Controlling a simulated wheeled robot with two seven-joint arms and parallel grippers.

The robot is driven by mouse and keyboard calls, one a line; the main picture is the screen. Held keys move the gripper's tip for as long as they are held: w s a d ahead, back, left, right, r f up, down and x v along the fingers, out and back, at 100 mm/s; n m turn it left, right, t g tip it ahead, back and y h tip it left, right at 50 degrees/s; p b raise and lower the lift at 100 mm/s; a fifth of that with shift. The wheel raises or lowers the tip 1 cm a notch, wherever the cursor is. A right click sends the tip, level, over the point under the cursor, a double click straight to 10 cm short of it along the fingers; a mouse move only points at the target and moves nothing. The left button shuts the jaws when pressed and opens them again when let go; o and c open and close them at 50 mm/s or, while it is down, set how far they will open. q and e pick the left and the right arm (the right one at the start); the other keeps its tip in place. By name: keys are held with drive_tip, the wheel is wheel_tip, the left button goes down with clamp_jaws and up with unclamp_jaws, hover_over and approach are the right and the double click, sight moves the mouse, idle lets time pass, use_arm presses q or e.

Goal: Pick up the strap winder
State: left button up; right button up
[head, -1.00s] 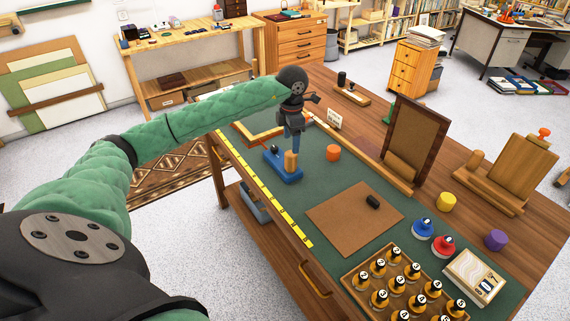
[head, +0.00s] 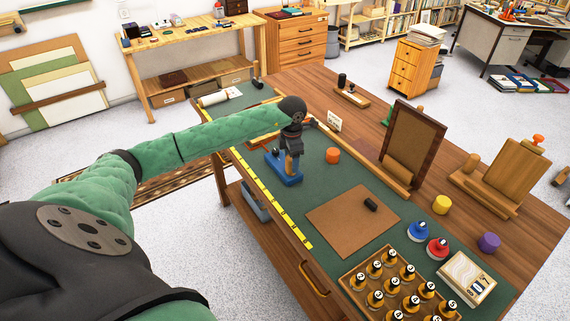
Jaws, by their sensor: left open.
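The strap winder appears to be the small tool with a blue base (head: 286,179) and an upright wooden post or handle (head: 292,166), on the green mat near the table's left edge. My left gripper (head: 291,153) is open, pointing down right at the wooden part. It overlaps the upper part of the tool, and I cannot tell whether its fingers are around the wood or touching it. My right gripper is not in view.
A yellow measuring strip (head: 267,195) runs along the mat's left edge. A brown board (head: 345,222) lies in front, a dark frame (head: 413,140) stands to the right, and a tray of bottles (head: 350,283) is at the near end.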

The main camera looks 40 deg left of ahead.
use_arm(q)
drive_tip(key=shift+f, duration=0.3)
clamp_jaws()
idle(0.3)
